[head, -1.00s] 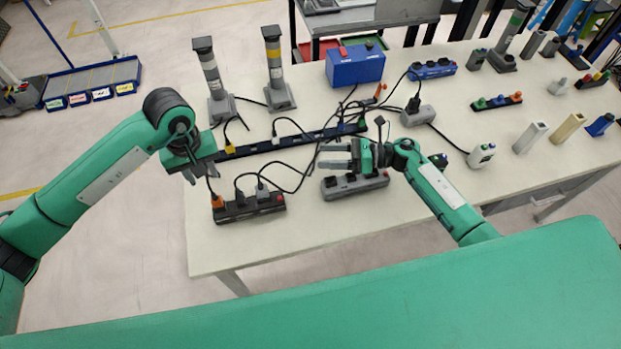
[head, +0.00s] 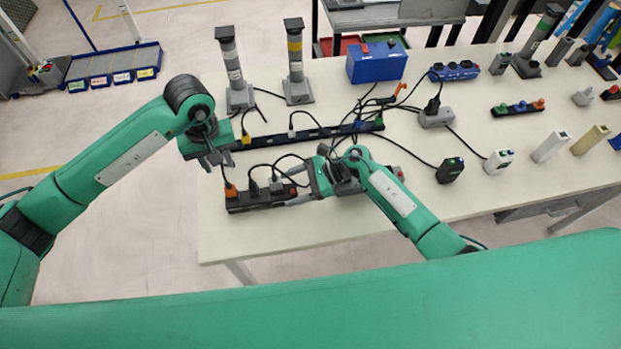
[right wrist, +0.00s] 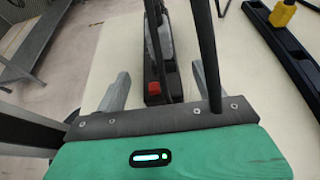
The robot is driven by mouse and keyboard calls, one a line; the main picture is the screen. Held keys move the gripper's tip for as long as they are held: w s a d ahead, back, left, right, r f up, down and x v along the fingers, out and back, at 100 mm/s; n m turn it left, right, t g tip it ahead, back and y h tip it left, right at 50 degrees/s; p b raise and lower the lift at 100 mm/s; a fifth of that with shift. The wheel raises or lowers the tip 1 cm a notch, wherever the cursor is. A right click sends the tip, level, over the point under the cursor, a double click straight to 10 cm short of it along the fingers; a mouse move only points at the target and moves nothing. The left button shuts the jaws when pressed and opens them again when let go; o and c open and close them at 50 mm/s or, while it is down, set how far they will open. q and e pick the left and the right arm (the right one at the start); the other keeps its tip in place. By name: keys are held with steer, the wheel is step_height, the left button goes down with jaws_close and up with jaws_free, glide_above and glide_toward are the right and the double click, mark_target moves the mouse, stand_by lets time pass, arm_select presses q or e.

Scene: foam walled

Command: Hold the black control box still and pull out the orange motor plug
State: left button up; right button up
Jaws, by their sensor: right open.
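The black control box (head: 262,205) lies near the table's front left edge. The orange motor plug (head: 230,191) sits in its left end, with a dark cable rising from it. Two grey plugs sit further right on the box. My left gripper (head: 216,162) is above and slightly left of the orange plug, its fingers apart and empty. My right gripper (head: 293,189) is open at the box's right end. In the right wrist view, the box (right wrist: 154,99) and its red switch lie between the two fingers (right wrist: 160,88), with gaps on both sides.
A long black strip (head: 300,136) with yellow, white and green plugs lies behind the box. Two signal towers (head: 297,65) and a blue box (head: 377,62) stand further back. Loose cables cross the table. My right arm mostly hides a grey box.

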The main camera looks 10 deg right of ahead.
mark_target(284, 190)
steer(key=shift+x, duration=2.35)
